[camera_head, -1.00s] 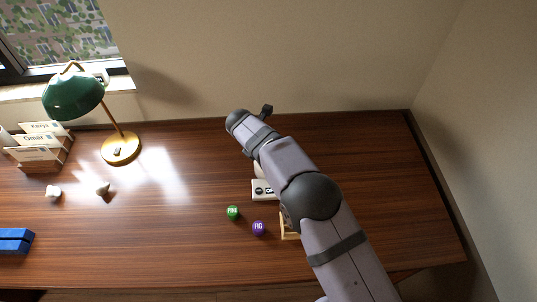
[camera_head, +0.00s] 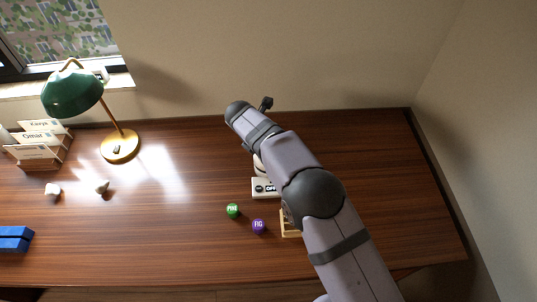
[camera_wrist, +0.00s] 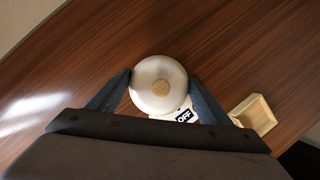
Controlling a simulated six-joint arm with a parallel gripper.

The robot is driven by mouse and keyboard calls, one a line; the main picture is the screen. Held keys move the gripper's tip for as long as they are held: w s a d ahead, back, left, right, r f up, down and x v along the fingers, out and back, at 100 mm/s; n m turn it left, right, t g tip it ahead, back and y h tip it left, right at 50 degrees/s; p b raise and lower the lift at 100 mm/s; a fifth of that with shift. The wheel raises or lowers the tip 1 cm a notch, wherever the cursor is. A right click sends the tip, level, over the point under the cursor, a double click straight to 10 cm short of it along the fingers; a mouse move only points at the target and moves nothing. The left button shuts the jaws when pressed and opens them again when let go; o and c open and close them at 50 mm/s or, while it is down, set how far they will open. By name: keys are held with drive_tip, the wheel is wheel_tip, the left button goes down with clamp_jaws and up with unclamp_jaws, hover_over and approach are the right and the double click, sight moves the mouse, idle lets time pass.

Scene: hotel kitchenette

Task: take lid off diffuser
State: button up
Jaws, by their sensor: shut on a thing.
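In the wrist view, the diffuser's round white lid (camera_wrist: 150,71) with a small wooden knob sits between the two fingers of my gripper (camera_wrist: 160,78). The gripper is shut on the lid. The lid hides the diffuser body beneath it, so I cannot tell whether the two are touching or apart. A white base or plate marked OFF (camera_wrist: 184,117) shows just below the lid. It also shows in the head view (camera_head: 263,188), beside my arm. In that view my arm hides the gripper and most of the diffuser.
A small wooden box (camera_wrist: 254,114) stands right of the diffuser. A green ball (camera_head: 232,210) and a purple ball (camera_head: 259,227) lie in front. A green lamp (camera_head: 120,146), a card holder (camera_head: 40,150) and a blue object (camera_head: 15,239) are at left. The desk's right side is clear.

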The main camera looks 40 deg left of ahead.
wheel_tip(320, 180, up, 8)
drive_tip(key=shift+r+b, duration=0.1)
drive_tip(key=shift+b, duration=0.6)
drive_tip(key=shift+w+d+f+b, duration=0.2)
drive_tip(key=shift+w+f+b, duration=0.05)
drive_tip(key=shift+f+b, duration=0.1)
drive_tip(key=shift+w+d+r+m+h+b, duration=0.5)
drive_tip(key=shift+w+d+r+m+b, duration=0.8)
drive_tip(key=shift+w+d+b, duration=3.4)
drive_tip(key=s+d+f+n+y+b, duration=0.1)
drive_tip(key=s+d+f+n+b, duration=0.1)
drive_tip(key=d+f, duration=0.3)
drive_tip(key=shift+f+n+b, duration=0.3)
drive_tip(key=shift+f+b, duration=0.05)
drive_tip(key=shift+b, duration=0.2)
drive_tip(key=shift+f+b, duration=0.5)
drive_tip(key=shift+f, duration=4.5)
